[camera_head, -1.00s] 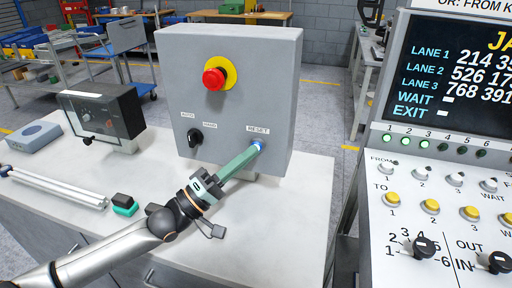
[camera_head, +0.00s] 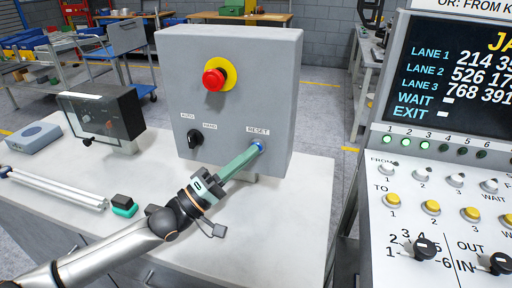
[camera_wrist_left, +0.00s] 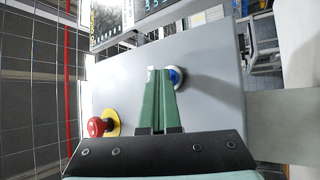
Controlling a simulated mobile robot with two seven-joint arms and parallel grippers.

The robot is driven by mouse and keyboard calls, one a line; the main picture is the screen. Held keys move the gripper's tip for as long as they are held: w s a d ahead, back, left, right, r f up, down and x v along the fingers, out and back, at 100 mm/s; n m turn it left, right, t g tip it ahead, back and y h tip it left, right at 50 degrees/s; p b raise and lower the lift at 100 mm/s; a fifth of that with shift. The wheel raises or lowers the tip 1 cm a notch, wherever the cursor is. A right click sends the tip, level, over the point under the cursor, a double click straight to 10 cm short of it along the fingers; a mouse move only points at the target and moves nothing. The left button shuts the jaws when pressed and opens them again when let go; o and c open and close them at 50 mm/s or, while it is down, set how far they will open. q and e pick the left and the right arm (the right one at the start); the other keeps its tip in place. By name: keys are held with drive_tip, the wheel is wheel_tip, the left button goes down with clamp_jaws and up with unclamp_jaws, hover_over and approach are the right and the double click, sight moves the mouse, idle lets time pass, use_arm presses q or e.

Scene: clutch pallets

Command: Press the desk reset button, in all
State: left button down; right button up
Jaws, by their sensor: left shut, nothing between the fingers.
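The blue reset button (camera_head: 259,146) sits on the lower right of the grey control box (camera_head: 285,90), under a RESET label. My left gripper (camera_head: 254,151) is shut and empty, with its green fingers pointing at the button. Its fingertips are at or very near the button in the head view; I cannot tell if they touch. In the left wrist view, the shut fingers (camera_wrist_left: 159,72) are beside the button (camera_wrist_left: 176,77), partly covering it. My right gripper is not in view.
The box also carries a red mushroom button (camera_head: 213,80) on a yellow disc and a black AUTO/HAND knob (camera_head: 194,138). A black gauge box (camera_head: 108,115) stands to the left on the white desk (camera_head: 290,215). A lane panel (camera_head: 440,165) with yellow buttons stands at right.

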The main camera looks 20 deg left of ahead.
use_arm(q)
drive_tip(key=shift+s+p, duration=0.45)
drive_tip(key=shift+s, duration=0.35)
drive_tip(key=s+p, duration=0.3)
drive_tip(key=s, duration=0.2)
drive_tip(key=shift+a, duration=0.15)
idle(0.6)
